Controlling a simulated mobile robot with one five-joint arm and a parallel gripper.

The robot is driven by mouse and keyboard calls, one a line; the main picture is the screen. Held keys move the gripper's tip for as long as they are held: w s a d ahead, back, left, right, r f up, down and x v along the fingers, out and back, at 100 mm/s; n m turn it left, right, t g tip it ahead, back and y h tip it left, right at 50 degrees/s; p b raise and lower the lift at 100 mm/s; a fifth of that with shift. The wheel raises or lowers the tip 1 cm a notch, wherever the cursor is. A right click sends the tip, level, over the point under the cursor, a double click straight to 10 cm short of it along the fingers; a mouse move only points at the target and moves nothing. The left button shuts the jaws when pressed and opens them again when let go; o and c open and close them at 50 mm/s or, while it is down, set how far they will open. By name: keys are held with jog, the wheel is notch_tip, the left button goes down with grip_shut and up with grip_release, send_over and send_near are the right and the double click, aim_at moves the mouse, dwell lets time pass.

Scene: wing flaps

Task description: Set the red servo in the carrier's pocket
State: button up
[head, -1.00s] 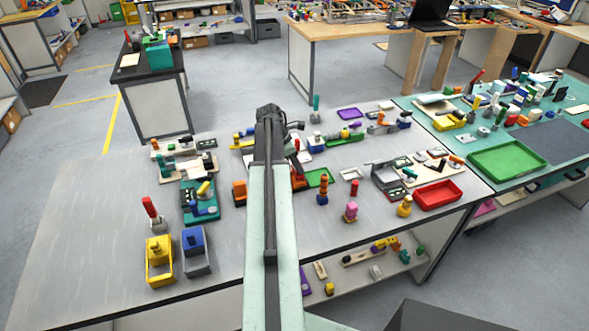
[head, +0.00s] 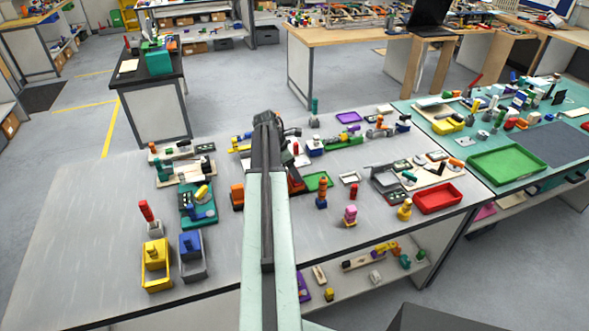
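My arm reaches away over the grey workbench (head: 90,255), and its dark end is near the bench's far side. My gripper (head: 290,140) is mostly hidden behind the arm, so its fingers and anything in them cannot be made out. A small red piece (head: 296,147) shows just right of the arm's end; I cannot tell whether it is the red servo or whether the gripper touches it. I cannot tell which piece is the carrier, and no pocket can be made out.
A yellow bin (head: 156,279) and a grey bin (head: 193,270) stand at the front left, near an upright red-topped piece (head: 147,212). The bench's left part is bare.

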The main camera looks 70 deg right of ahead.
jog(key=p+v, duration=1)
jog(key=v, duration=0.2)
jog(key=shift+p, duration=0.3)
jog(key=shift+f, duration=0.1)
jog(key=w+a+f+m+t, duration=0.1)
jog(key=w+a+m, duration=0.1)
jog(key=w+a, duration=1.25)
jog(key=w+a+m+t, duration=0.2)
jog(key=w+a, duration=0.9)
jog(key=a, duration=0.6)
jog(key=w+a+m+y, duration=0.2)
jog(key=a+m, duration=0.2)
jog(key=a, duration=2.8)
jog(key=shift+a+f+y, duration=0.3)
jog(key=shift+f+y, duration=0.1)
jog(key=shift+f, duration=0.1)
